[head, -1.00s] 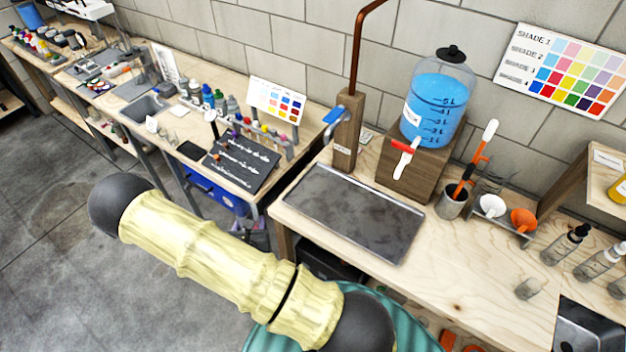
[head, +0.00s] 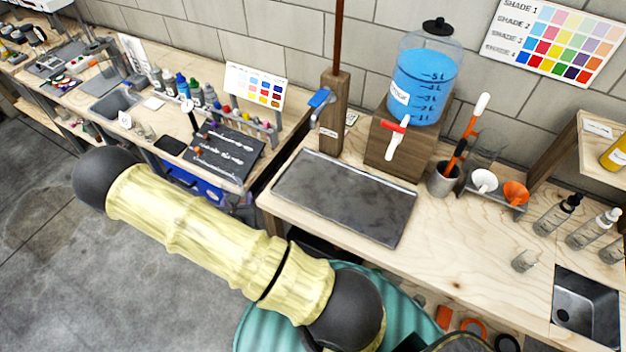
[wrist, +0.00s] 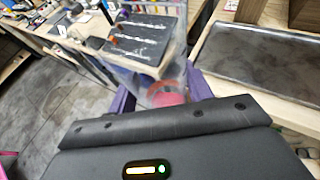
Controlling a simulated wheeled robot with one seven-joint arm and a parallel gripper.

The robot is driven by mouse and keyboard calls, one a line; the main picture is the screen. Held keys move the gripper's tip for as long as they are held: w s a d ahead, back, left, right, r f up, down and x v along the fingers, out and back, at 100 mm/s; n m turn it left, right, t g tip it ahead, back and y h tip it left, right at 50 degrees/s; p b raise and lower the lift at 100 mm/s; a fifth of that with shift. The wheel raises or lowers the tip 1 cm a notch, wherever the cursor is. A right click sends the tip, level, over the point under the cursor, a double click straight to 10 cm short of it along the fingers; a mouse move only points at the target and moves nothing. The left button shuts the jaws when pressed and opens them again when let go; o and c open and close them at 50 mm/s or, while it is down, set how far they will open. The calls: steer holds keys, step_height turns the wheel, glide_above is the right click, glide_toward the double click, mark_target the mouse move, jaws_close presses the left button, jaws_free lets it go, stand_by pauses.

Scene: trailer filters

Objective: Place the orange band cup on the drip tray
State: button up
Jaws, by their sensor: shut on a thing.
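The drip tray (head: 345,197) is a flat, dark grey, empty rectangle on the wooden bench in the head view. It also shows at the upper right of the wrist view (wrist: 262,58). My gripper (wrist: 163,94) shows purple fingers in the wrist view, shut on a clear cup with a reddish-orange band (wrist: 168,95). The cup is held out to the left of the tray, apart from it. Its lower part is hidden behind the dark gripper body. The gripper itself is not seen in the head view, only my pale yellow arm link.
A wooden post (head: 333,115) with a blue lever and a blue-filled tank (head: 424,85) on a block stand behind the tray. A pot of stirrers (head: 443,180) and funnels stand to its right. A second bench (head: 270,100) is at left, with a gap between.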

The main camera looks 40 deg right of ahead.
steer(key=w+d+f+m+g+h+b, duration=0.2)
steer(key=w+d+f+b, duration=0.1)
steer(key=d+b, duration=0.4)
steer(key=w+d+f+m+g+h+b, duration=0.1)
steer(key=w+d+f+m+h+b, duration=0.1)
steer(key=w+d+b, duration=0.5)
steer(key=s+d+m+g+h+b, duration=0.1)
steer(key=d+b, duration=0.7)
steer(key=d, duration=0.9)
steer(key=s+m+g, duration=0.1)
steer(key=s+g, duration=0.1)
steer(key=s, duration=0.1)
steer(key=shift+s+d+r+m+b, duration=0.2)
steer(key=shift+r+m+b, duration=0.15)
steer(key=shift+r+m, duration=0.05)
steer(key=shift+f, duration=3.15)
steer(key=shift+f, duration=1.85)
